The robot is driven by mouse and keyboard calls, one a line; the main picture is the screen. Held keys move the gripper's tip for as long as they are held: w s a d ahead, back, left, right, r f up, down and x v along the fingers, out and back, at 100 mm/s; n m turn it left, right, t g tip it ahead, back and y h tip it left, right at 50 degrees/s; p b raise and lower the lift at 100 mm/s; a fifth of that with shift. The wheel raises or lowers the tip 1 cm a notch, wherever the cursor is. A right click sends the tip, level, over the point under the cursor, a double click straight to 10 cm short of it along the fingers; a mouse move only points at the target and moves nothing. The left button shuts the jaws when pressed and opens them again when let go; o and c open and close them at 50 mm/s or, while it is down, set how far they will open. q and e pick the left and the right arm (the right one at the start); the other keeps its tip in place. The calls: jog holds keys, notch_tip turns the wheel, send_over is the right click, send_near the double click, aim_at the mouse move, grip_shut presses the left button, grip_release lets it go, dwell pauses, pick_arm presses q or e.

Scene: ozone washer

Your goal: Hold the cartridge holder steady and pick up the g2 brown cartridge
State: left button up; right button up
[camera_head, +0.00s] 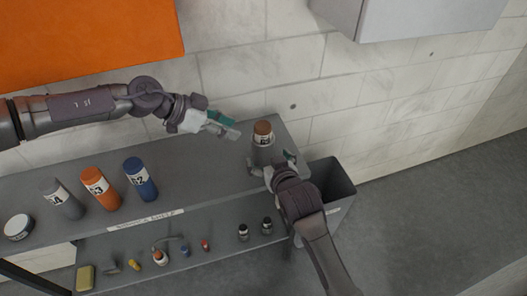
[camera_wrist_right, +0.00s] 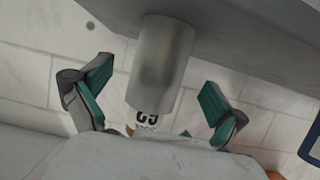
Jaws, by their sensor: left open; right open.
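The brown cartridge (camera_head: 263,129), brown on top with a white label, stands upright in the grey cylindrical cartridge holder (camera_head: 262,153) at the right end of the upper shelf. The holder (camera_wrist_right: 162,62) and the cartridge's label (camera_wrist_right: 146,118) appear upside down in the right wrist view. My right gripper (camera_head: 272,163) is open, with one finger on each side of the holder and visible gaps between. Its fingers (camera_wrist_right: 156,80) also flank it in the wrist view. My left gripper (camera_head: 229,126) is open and empty, left of the cartridge and apart from it.
Grey (camera_head: 63,199), orange (camera_head: 101,189) and blue (camera_head: 140,180) cartridges and a white round jar (camera_head: 18,227) stand left on the shelf. Several small items lie on the lower shelf. A dark bin (camera_head: 332,187) is right of the holder. The tiled wall is behind.

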aim_at(266, 156)
jog(key=shift+x, duration=2.45)
jog(key=c, duration=1.4)
jog(key=shift+o, duration=0.2)
